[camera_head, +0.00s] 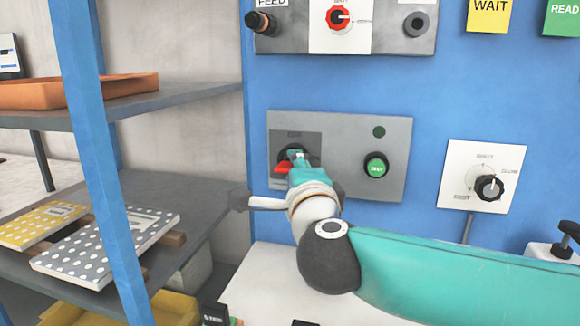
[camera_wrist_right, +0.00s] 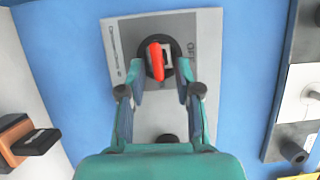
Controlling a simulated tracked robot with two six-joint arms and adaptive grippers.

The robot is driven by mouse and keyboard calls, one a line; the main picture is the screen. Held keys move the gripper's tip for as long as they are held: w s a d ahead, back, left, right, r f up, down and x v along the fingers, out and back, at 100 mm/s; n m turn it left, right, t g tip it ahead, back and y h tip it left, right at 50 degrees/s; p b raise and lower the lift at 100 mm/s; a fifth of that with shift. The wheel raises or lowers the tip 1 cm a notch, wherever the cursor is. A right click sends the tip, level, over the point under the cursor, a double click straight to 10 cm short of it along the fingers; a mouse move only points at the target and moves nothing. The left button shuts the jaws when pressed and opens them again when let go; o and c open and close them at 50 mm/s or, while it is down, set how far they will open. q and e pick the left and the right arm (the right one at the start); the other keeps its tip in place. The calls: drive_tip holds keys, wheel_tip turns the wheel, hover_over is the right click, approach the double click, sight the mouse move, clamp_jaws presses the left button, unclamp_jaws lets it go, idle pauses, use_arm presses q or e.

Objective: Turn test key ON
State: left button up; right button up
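The red test key (camera_head: 283,168) sits in a round black switch on the left part of a grey panel (camera_head: 340,125). In the right wrist view the red key (camera_wrist_right: 156,62) stands out from the black switch. My right gripper (camera_head: 296,160) reaches in from the right and covers part of the switch in the head view. In the wrist view the fingers of my right gripper (camera_wrist_right: 160,72) are apart, one on each side of the key, with gaps visible beside it. My left gripper is not in view.
A green button (camera_head: 376,166) and a dark round lamp (camera_head: 379,132) are on the same panel. A white speed dial plate (camera_head: 460,205) is at the right, a red knob (camera_head: 338,18) above. Shelves with an orange tray (camera_head: 80,92) and dotted books (camera_head: 75,262) stand left.

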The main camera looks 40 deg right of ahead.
drive_tip(key=shift+s+a+p, duration=0.5)
drive_tip(key=shift+s+a, duration=1.15)
drive_tip(key=shift+a, duration=0.25)
drive_tip(key=n+p, duration=0.1)
drive_tip(key=p, duration=0.3)
drive_tip(key=n+g+p, duration=0.1)
drive_tip(key=n+p, duration=0.1)
drive_tip(key=p, duration=0.2)
drive_tip(key=r+n+g+p, duration=0.1)
drive_tip(key=n+p, duration=0.1)
drive_tip(key=p, duration=0.3)
drive_tip(key=shift+w+a, duration=0.2)
drive_tip(key=shift+w, duration=0.05)
drive_tip(key=shift+f+p, duration=0.15)
drive_tip(key=shift+p, duration=0.2)
drive_tip(key=n+g+p, duration=0.1)
drive_tip(key=p, duration=0.3)
drive_tip(key=n+g+p, duration=0.1)
drive_tip(key=n+p, duration=0.1)
drive_tip(key=p, duration=0.1)
drive_tip(key=r+n+p, duration=0.1)
drive_tip(key=p, duration=0.3)
drive_tip(key=shift+w+a+g+p, duration=0.2)
drive_tip(key=shift+w+g+p, duration=0.05)
drive_tip(key=shift+g+p, duration=0.15)
drive_tip(key=shift+f+n+h+p, duration=0.15)
drive_tip(key=shift+n+h+p, duration=0.15)
drive_tip(key=shift+n+p, duration=0.2)
